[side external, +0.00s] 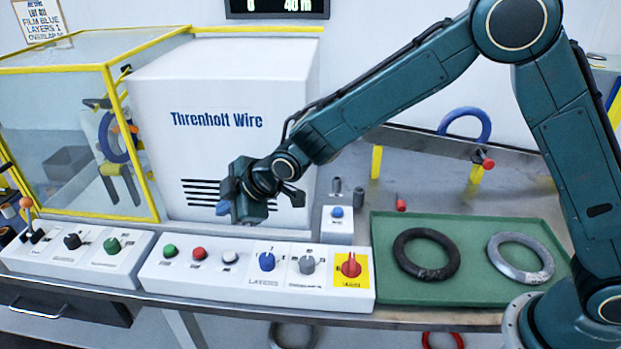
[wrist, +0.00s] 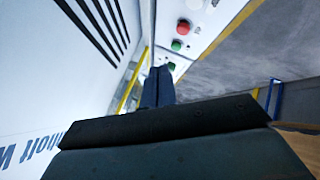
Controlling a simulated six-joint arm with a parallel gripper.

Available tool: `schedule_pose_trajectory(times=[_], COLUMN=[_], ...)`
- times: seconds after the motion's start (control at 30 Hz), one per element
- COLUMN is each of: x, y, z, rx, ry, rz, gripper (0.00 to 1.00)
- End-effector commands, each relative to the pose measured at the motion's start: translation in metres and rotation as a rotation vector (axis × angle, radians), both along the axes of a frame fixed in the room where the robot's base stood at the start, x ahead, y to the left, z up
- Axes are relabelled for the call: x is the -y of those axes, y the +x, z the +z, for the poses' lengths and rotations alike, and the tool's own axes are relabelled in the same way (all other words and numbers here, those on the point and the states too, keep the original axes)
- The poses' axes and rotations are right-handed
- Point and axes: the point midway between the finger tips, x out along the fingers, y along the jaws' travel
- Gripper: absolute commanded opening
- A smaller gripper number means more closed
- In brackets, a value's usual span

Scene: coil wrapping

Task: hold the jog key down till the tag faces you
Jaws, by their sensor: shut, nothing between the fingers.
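The control panel (side external: 255,270) carries a green button (side external: 170,251), a red button (side external: 199,254) and a white button (side external: 230,257) in a row. Their labels are too small to read, so I cannot tell which is the jog key. My gripper (side external: 223,208) is shut and empty, above and behind these buttons, in front of the white cabinet, touching none. In the wrist view its blue fingertips (wrist: 158,87) lie together, with the green button (wrist: 176,45) and red button (wrist: 183,27) beyond them. A blue coil (side external: 115,137) sits inside the clear enclosure; no tag can be made out on it.
The white cabinet (side external: 222,90) stands close behind my gripper. Dials, including a red knob on yellow (side external: 351,265), line the panel's right part. A green tray (side external: 470,290) holds a black ring (side external: 426,254) and a grey ring (side external: 520,258). A yellow-framed enclosure (side external: 60,60) stands left.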

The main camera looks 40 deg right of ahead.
Motion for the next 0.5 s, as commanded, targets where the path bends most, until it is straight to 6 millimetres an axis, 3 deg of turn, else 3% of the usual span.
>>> schedule_pose_trajectory(times=[0.5], x=[-0.0051], y=[0.0016], z=[-0.0061], rx=[0.006], ry=[-0.005], rz=[0.014], gripper=[0.0])
